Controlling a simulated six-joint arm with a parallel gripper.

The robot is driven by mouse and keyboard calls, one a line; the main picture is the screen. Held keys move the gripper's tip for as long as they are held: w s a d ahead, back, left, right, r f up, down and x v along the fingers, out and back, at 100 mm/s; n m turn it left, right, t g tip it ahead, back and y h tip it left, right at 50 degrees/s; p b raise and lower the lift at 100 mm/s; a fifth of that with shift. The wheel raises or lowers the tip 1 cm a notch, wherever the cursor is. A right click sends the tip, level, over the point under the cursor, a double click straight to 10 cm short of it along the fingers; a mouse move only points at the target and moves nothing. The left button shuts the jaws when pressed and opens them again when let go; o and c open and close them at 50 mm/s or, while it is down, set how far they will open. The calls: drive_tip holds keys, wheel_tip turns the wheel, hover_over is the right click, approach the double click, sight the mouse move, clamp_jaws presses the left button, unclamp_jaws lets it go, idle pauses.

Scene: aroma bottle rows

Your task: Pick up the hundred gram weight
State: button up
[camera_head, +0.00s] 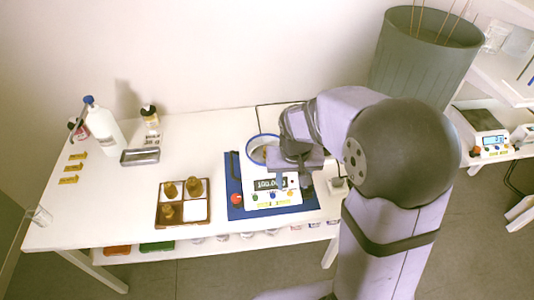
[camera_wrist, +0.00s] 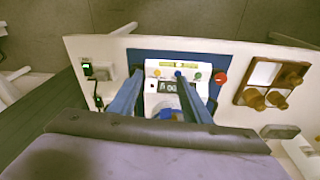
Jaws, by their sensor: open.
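A white scale (camera_head: 283,197) stands on a blue mat, its display (camera_head: 268,184) reading about 100. A blue-rimmed round dish or pan (camera_head: 253,152) shows behind the display, partly covered by my gripper. I cannot make out a weight on the scale; my gripper hides part of it. A brown tray (camera_head: 183,224) to the left holds brass weights (camera_head: 194,185) in three compartments; its front right compartment is empty. My gripper (camera_head: 304,180) is over the right side of the scale. In the wrist view my gripper (camera_wrist: 159,78) has its fingers apart, with the scale (camera_wrist: 168,87) between them.
A red knob (camera_head: 236,198) sits on the blue mat (camera_head: 234,212). A white bottle (camera_head: 103,127), a brown bottle (camera_head: 150,120) and a metal tray (camera_head: 140,157) stand at the back left. A grey bin (camera_head: 420,60) is at the right. The table's left front is largely clear.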

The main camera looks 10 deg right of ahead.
drive_tip(key=shift+w+a+f+m+t, duration=0.35)
drive_tip(key=shift+w+a+f, duration=0.45)
drive_tip(key=shift+w, duration=2.3)
drive_tip(key=shift+w+a+f+m+t, duration=0.25)
drive_tip(key=shift+w+a+f+t, duration=0.4)
drive_tip(key=shift+w, duration=2.45)
drive_tip(key=shift+w+a+f+m+t, duration=0.25)
drive_tip(key=shift+w+a+f, duration=0.7)
drive_tip(key=shift+w, duration=2.15)
drive_tip(key=shift+p+x, duration=1.25)
drive_tip(key=shift+x, duration=1.25)
drive_tip(key=shift+d, duration=0.2)
drive_tip(key=shift+c, duration=0.2)
